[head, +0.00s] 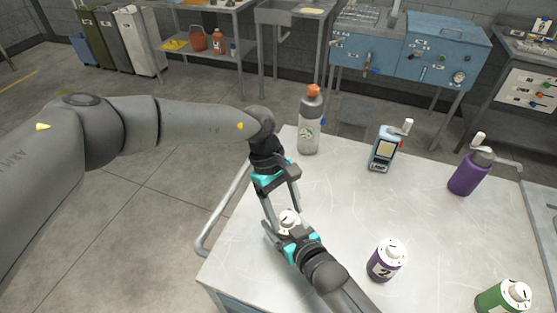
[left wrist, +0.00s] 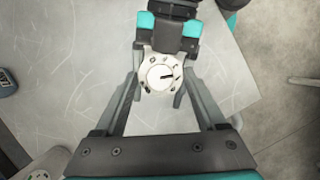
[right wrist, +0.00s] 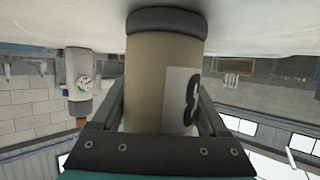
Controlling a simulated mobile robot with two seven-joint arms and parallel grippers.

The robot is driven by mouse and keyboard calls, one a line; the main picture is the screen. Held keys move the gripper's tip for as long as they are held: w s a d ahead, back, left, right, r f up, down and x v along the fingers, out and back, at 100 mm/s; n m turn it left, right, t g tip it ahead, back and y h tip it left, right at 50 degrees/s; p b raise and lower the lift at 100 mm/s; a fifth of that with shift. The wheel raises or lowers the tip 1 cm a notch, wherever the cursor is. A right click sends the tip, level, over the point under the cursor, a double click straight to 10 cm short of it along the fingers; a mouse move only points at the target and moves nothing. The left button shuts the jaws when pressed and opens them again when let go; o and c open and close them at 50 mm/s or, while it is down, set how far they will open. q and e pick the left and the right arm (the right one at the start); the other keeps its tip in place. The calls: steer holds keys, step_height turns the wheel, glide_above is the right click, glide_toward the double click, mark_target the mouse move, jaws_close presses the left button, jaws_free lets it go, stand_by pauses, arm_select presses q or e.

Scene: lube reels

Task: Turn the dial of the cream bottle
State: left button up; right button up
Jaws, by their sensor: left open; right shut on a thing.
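The cream bottle (right wrist: 145,80) fills the middle of the right wrist view, with a dark band at one end and a pale label with a dark mark. My right gripper (right wrist: 162,100) is shut on its body. In the head view its white dial (head: 288,217) shows between my grippers, and most of the body is hidden. In the left wrist view the dial (left wrist: 160,75) is round and white, with a black pointer line and small marks around it. My left gripper (head: 282,204) is open above the bottle, its fingers on either side of the dial (left wrist: 160,84). I cannot tell whether they touch it.
On the metal table (head: 340,210) stand a purple dial bottle (head: 383,264), a green dial bottle (head: 500,298), a grey bottle with an orange cap (head: 309,125), a blue handheld device (head: 383,150) and a purple bottle (head: 467,176) with a grey top. The table's middle is clear.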

arm_select(q)
steer(key=m+y, duration=0.1)
steer(key=m, duration=0.3)
steer(key=shift+w+d+g, duration=0.1)
steer(key=shift+d+g, duration=0.05)
steer(key=shift+g, duration=0.25)
steer(key=v, duration=1.2)
steer(key=shift+d, duration=0.2)
